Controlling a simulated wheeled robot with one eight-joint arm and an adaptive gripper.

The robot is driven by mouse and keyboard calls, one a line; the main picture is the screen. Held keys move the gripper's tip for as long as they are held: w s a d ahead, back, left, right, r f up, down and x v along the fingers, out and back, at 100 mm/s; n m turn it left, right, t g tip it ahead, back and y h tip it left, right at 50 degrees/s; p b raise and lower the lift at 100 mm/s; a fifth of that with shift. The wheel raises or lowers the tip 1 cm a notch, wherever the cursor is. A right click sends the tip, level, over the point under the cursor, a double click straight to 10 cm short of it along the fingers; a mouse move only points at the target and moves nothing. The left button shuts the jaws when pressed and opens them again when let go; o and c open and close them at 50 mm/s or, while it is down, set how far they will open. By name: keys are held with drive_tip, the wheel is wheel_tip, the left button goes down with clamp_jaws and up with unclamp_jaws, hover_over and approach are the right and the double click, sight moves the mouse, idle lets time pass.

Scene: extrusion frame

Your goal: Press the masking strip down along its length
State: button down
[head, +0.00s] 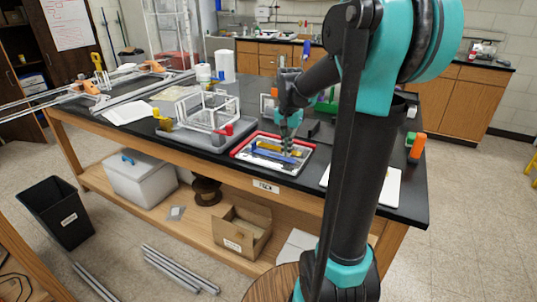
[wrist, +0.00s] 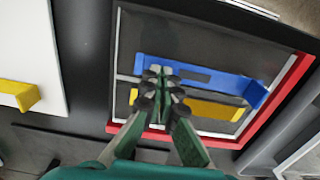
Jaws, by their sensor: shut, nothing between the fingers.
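A long blue strip (wrist: 205,76) lies in a red-rimmed tray (wrist: 295,75). Its right end is turned up in the wrist view. A yellow strip (wrist: 215,109) lies beside it, partly hidden by my fingers. I cannot tell for sure which one is the masking strip. In the head view the blue strip (head: 272,156) and yellow strip (head: 262,146) lie inside the tray (head: 241,144). My gripper (wrist: 160,72) is shut and empty, with its tips over the left end of the blue strip. Contact cannot be told. My gripper (head: 287,151) points down in the head view.
A grey tray (head: 190,142) with a white wire frame (head: 207,108) stands left of the red-rimmed tray on the black bench. A white board (head: 388,183) lies to the right. An orange item (head: 417,148) stands near the right edge. A yellow bracket (wrist: 22,94) shows at the left.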

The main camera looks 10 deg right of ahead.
sight(263, 152)
drive_tip(key=shift+f, duration=0.7)
idle(0.8)
drive_tip(key=shift+r, duration=0.95)
drive_tip(key=shift+w+a, duration=0.1)
drive_tip(key=shift+w+a, duration=0.9)
drive_tip(key=shift+a, duration=0.35)
drive_tip(key=shift+w+a, duration=0.95)
drive_tip(key=shift+a, duration=0.35)
drive_tip(key=shift+w+a, duration=0.9)
drive_tip(key=shift+a, duration=0.35)
drive_tip(key=shift+f, duration=0.9)
